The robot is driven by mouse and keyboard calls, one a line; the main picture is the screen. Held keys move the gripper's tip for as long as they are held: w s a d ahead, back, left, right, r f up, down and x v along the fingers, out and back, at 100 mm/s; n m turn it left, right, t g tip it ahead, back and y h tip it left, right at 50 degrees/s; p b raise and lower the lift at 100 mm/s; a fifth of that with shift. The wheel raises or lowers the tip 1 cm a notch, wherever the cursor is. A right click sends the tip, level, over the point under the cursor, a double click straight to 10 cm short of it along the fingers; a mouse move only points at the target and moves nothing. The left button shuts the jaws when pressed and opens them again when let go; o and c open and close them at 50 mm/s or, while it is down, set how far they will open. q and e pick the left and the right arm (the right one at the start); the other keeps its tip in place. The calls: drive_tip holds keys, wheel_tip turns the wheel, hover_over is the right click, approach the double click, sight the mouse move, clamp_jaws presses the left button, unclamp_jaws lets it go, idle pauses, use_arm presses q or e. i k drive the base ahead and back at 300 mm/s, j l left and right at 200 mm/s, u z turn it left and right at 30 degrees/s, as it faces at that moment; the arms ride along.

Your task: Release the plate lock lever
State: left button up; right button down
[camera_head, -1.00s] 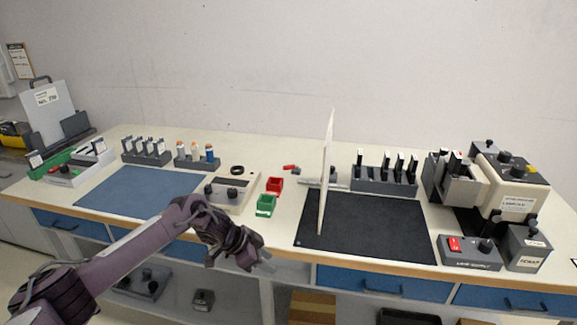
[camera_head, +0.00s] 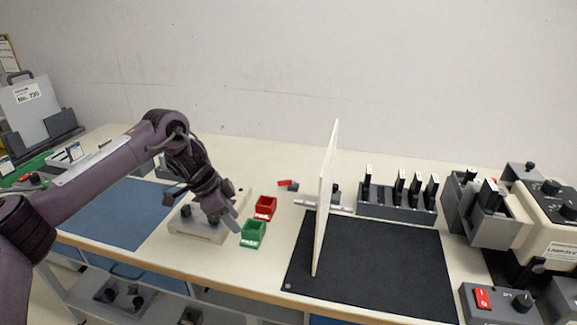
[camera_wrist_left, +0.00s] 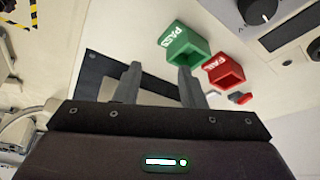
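A tall white plate (camera_head: 326,200) stands upright, nearly edge-on to me, on the black mat (camera_head: 385,265). A light metal bar (camera_head: 313,204) lies by its far side, with a small dark part (camera_head: 336,190) just behind the plate. I cannot tell which part is the lock lever; the plate hides some of this area. My left gripper (camera_head: 231,221) is in front of the beige knob box, left of the plate and apart from it. In the left wrist view its two fingers (camera_wrist_left: 159,86) are spread with nothing between them. My right gripper is not in view.
A green PASS bin (camera_head: 252,236) and red FAIL bin (camera_head: 265,208) stand between my left gripper and the plate. A grey rack (camera_head: 397,207) stands behind the mat. A machine (camera_head: 548,212) and switch box (camera_head: 498,302) stand right. The blue mat (camera_head: 118,212) is bare.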

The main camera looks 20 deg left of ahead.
sight(287, 182)
drive_tip(key=i, duration=0.9)
